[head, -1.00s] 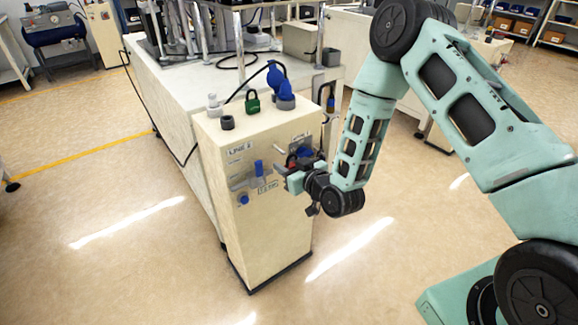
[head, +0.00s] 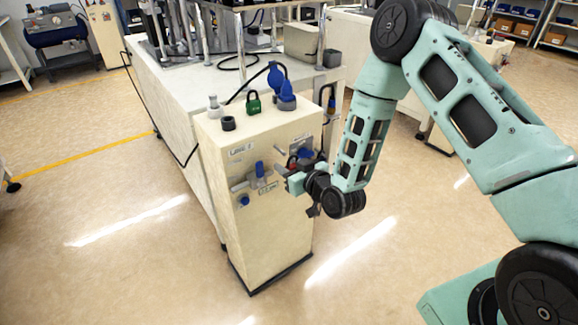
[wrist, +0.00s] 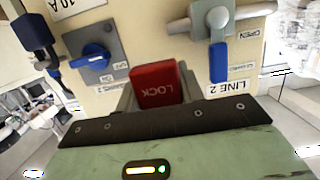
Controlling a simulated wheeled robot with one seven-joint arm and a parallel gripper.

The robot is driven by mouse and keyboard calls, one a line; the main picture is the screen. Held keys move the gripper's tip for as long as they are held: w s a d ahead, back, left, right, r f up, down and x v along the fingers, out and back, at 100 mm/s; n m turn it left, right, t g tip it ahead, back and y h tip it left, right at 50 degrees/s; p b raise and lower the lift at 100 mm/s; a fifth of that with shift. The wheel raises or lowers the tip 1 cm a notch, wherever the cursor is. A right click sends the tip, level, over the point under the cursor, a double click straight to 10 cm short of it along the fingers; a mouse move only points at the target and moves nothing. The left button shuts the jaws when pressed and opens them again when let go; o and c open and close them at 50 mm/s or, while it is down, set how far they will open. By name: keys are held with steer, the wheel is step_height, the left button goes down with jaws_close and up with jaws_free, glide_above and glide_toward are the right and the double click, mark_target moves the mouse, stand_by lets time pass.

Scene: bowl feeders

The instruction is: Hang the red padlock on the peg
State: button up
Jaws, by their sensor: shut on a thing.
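The red padlock (wrist: 156,86) shows in the wrist view with the word LOCK on its body, between the fingers of my gripper (wrist: 155,100). My gripper is shut on it, in front of the cream cabinet's labelled face. In the head view my gripper (head: 291,176) is close to the right part of that face, and a little red shows there. The padlock's shackle is hidden behind its body in the wrist view.
The cabinet (head: 262,225) bears a valve with a blue handle (wrist: 218,62) and a blue rotary switch (wrist: 94,59). A long bench (head: 170,95) is behind. The floor at left is clear.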

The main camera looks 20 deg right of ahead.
mark_target(275, 156)
steer(key=shift+r+b+x, duration=0.15)
steer(key=shift+r+x, duration=0.05)
steer(key=shift+x, duration=0.75)
steer(key=shift+r+b+x, duration=0.15)
steer(key=shift+r+x, duration=0.05)
steer(key=shift+x, duration=0.75)
steer(key=shift+s+d+f+b, duration=0.15)
steer(key=shift+s+d, duration=0.15)
steer(key=shift+s, duration=0.6)
steer(key=shift+s+d+b, duration=0.15)
steer(key=shift+s+d, duration=0.1)
steer(key=shift+s, duration=0.6)
stand_by(1.3)
steer(key=shift+r+x, duration=0.2)
steer(key=shift+x, duration=0.7)
steer(key=shift+r+x, duration=0.2)
steer(key=shift+x, duration=0.75)
stand_by(1.2)
